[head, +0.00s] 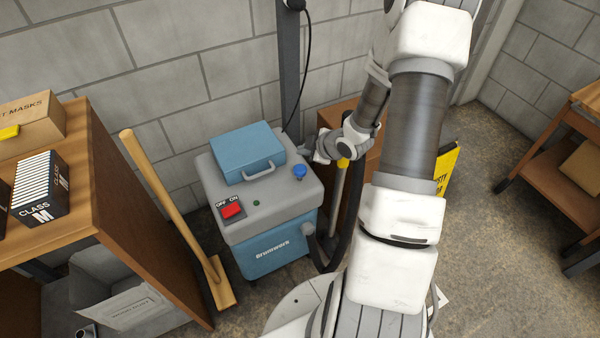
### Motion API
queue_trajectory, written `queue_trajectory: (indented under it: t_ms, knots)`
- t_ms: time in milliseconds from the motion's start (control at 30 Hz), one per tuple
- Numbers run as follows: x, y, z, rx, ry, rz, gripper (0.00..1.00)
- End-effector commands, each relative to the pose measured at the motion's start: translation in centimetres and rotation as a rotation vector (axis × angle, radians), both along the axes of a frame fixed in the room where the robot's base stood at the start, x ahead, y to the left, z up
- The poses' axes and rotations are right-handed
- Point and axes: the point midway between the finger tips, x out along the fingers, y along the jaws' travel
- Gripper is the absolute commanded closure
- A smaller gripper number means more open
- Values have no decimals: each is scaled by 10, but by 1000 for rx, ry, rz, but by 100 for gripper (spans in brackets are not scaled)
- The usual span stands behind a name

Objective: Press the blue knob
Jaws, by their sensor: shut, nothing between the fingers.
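The blue knob (299,171) sits on the grey top of the blue and grey machine (258,212), near its right edge. My gripper (306,151) is at the end of my arm, which reaches in from the right. It is shut and empty, just above and behind the knob in the picture. I cannot tell whether it touches the knob. A red switch (232,210) marked OFF and ON and a small green button (256,203) are on the same top, left of the knob.
A blue lid with a handle (248,153) stands on the machine's top. A dark post (289,70) with a cable rises behind it. A wooden broom (172,210) leans at the left beside a wooden shelf (140,215). A yellow sign (447,168) is behind my arm.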

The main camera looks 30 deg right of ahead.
Motion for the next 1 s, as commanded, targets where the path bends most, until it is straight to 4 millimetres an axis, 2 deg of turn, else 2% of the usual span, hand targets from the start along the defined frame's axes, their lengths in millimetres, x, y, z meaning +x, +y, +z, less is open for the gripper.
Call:
queue_trajectory:
  t_ms: [33, 100, 300, 1000]
  knots:
    - [0, 0, -15, 1, 0, -1, 100]
    - [0, 0, -25, 0, 0, 0, 100]
    - [0, 0, -41, -1, -1, 0, 100]
    - [0, 0, -43, -1, 0, 1, 100]
